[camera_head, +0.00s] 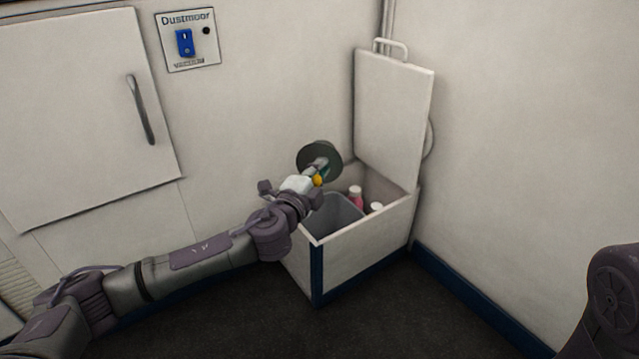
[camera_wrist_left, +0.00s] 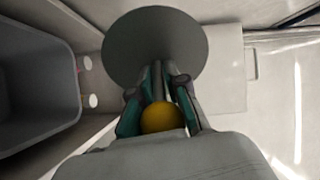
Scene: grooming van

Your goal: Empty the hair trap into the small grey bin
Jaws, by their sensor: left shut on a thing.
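My left gripper (camera_head: 314,177) is shut on the hair trap (camera_head: 320,155), a dark grey-green round disc. In the left wrist view the hair trap (camera_wrist_left: 155,45) stands out beyond my left gripper (camera_wrist_left: 160,88), whose teal-padded fingers close on its stem. A yellow ball-like part (camera_wrist_left: 162,117) sits between the fingers. The small grey bin (camera_head: 337,216) stands inside an open white box, just below and beside the gripper. It also shows at the left of the left wrist view (camera_wrist_left: 35,85), where its visible inside looks empty. My right gripper is out of view.
The white box (camera_head: 365,243) has its lid (camera_head: 393,110) raised. Bottles with pink and white parts (camera_head: 356,196) stand in it beside the bin. A switch plate (camera_head: 188,40) and a cabinet door (camera_head: 80,110) are on the wall. Dark floor in front is clear.

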